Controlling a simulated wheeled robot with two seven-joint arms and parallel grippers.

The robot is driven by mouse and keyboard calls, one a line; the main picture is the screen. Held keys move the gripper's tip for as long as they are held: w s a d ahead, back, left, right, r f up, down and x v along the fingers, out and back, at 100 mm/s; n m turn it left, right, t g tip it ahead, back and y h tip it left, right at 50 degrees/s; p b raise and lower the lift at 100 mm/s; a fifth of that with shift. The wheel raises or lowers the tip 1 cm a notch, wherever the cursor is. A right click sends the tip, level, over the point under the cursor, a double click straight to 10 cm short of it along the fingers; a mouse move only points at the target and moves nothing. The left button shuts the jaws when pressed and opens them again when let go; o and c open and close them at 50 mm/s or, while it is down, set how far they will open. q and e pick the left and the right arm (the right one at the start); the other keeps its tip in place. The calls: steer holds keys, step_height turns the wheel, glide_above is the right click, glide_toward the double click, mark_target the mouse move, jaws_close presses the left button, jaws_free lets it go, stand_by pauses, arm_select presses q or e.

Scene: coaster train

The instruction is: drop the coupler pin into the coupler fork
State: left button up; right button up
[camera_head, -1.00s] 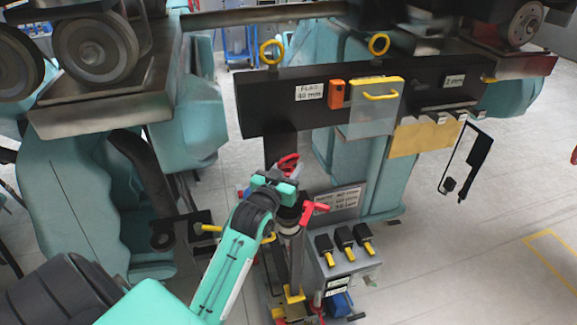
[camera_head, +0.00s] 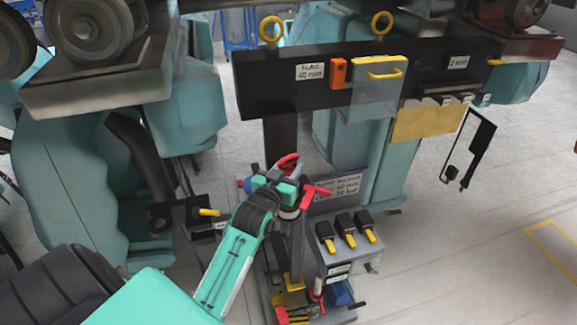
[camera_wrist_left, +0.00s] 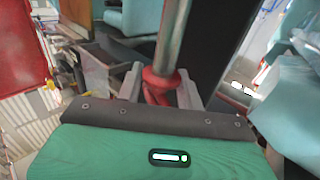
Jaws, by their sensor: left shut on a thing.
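My left gripper (camera_head: 287,190) reaches in from the lower left to the top of an upright post in the middle of the head view. In the left wrist view its grey fingers (camera_wrist_left: 160,90) are shut around a red looped handle (camera_wrist_left: 158,84). A round metal rod (camera_wrist_left: 173,38) runs on from this red part; it looks like the coupler pin, but its far end is out of frame. A dark bracket (camera_head: 180,215) with a yellow handle stands left of the gripper; I cannot tell whether it is the coupler fork. My right gripper is not in view.
A red lever (camera_head: 318,191) is close beside the gripper. A grey box with several black-and-yellow switches (camera_head: 347,229) stands to its right. A dark beam (camera_head: 262,95) with yellow rings crosses above. Open floor (camera_head: 450,240) lies to the right.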

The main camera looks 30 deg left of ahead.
arm_select(q)
steer(key=shift+f+b, duration=1.15)
steer(key=shift+f, duration=0.9)
steer(key=shift+f+b, duration=0.65)
steer(key=shift+f, duration=0.7)
steer(key=o, duration=1.3)
steer(key=shift+a+f, duration=0.1)
